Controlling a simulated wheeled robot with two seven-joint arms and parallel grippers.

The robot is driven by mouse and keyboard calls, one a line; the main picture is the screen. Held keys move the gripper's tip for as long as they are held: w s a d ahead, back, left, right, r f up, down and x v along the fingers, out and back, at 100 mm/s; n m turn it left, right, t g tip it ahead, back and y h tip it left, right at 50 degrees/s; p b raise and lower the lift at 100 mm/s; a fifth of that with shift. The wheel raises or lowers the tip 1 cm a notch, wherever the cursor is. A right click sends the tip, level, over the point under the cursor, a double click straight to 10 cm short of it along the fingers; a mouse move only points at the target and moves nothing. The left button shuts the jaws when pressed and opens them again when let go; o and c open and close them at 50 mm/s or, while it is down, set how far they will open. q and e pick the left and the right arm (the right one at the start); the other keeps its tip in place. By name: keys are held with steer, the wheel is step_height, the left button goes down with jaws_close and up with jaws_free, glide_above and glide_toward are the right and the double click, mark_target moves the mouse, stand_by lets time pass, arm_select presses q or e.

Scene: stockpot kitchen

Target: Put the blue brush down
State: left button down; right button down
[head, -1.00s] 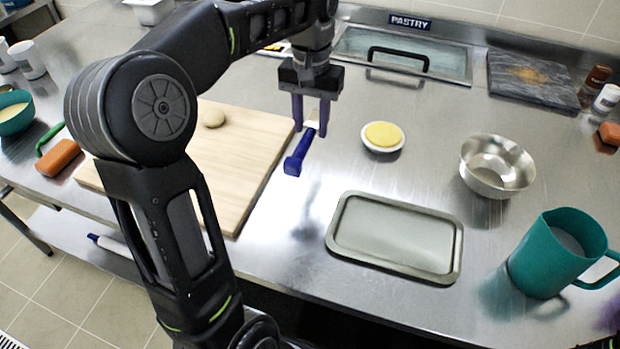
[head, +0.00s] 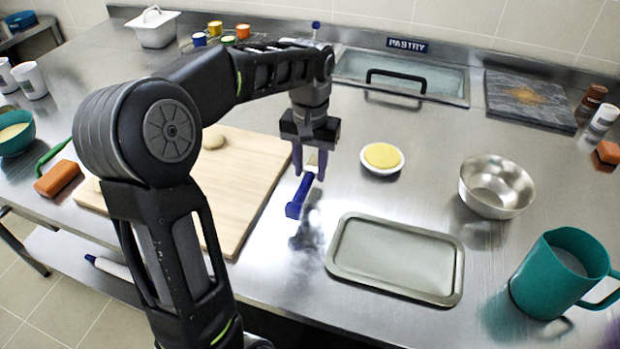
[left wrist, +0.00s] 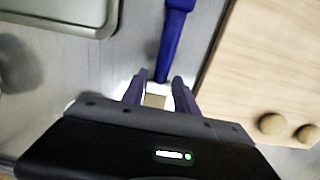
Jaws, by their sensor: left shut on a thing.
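The blue brush (head: 299,197) is held by my left gripper (head: 310,170), which is shut on it. The brush's blue handle points toward the front of the counter, and its pale bristle end is between the fingers. In the left wrist view the blue handle (left wrist: 173,40) extends away from the fingertips of my left gripper (left wrist: 157,90). The brush is over or on bare steel between the wooden board and the grey tray; I cannot tell whether it touches the counter. My right gripper is not in view.
The wooden board (head: 258,165) lies left of the brush, with dough balls on it. The grey tray (head: 345,262) lies to the right in front. A white dish with yellow contents (head: 382,158), a steel bowl (head: 497,187) and a teal jug (head: 555,275) stand further right.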

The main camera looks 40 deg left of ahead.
mark_target(310, 172)
arm_select(q)
step_height(310, 172, down, 4)
steer(key=shift+r, duration=0.15)
steer(key=c, duration=0.9)
jaws_free()
steer(key=shift+c, duration=0.2)
